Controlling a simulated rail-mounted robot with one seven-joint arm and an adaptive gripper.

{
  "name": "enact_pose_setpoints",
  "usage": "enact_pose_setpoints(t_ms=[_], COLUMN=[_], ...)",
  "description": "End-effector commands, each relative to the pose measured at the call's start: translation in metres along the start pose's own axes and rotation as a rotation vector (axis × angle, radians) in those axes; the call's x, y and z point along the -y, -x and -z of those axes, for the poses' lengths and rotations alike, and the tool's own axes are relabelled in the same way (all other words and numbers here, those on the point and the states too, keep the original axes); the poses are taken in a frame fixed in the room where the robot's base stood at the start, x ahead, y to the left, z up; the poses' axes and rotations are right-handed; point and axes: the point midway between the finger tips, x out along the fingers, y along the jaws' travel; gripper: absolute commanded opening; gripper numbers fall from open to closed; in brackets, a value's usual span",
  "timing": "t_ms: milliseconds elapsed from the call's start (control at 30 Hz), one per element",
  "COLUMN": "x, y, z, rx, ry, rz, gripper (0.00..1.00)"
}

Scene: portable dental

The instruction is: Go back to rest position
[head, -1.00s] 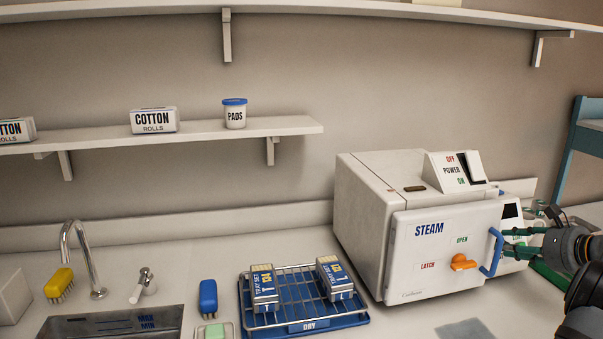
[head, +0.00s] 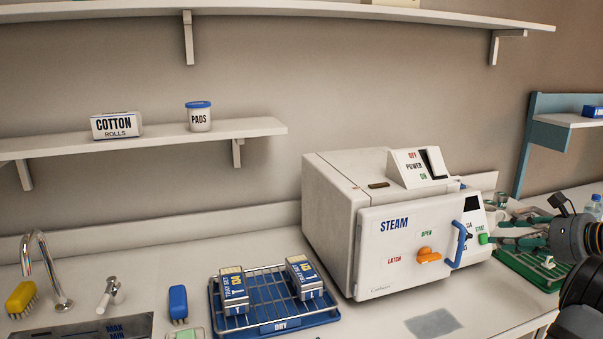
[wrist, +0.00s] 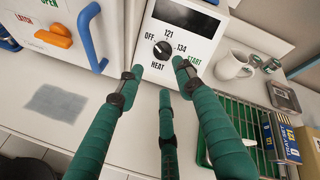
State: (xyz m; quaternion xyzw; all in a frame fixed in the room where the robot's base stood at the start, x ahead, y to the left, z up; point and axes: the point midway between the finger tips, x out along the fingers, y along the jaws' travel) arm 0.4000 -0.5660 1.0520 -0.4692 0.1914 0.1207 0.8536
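My gripper (head: 505,236) is at the right of the head view, just right of the steam sterilizer's control panel. In the wrist view its three green-padded fingers (wrist: 158,80) are spread open with nothing between them. The white steam sterilizer (head: 335,215) stands on the counter with its door closed and the orange latch (head: 428,255) on the door front. The panel's heat dial (wrist: 162,48) lies beyond the fingertips, which look apart from it. A green start button (head: 483,239) shows beside the fingers.
A blue drying rack (head: 300,322) holding two tray-set boxes stands left of the sterilizer. A green rack (wrist: 240,112), a mug (wrist: 234,64) and blue boxes (wrist: 280,140) are at the right, near my fingers. A grey mat (head: 433,323) lies in front.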

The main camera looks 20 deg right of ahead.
Motion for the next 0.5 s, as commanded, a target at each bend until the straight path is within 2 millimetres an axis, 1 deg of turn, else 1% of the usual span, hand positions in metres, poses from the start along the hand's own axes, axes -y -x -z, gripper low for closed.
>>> enact_pose_setpoints(t_ms=[33,433,467,500], x=[0.000,0.000,0.001,0.002], y=[-0.014,-0.101,-0.101,-0.098], z=[-0.003,-0.002,-0.002,-0.002], rx=[0.006,0.004,0.002,0.000], ry=[0.002,0.001,-0.033,-0.113], rz=[-0.003,-0.002,0.004,0.016], gripper=[0.36,0.36,0.36,0.36])
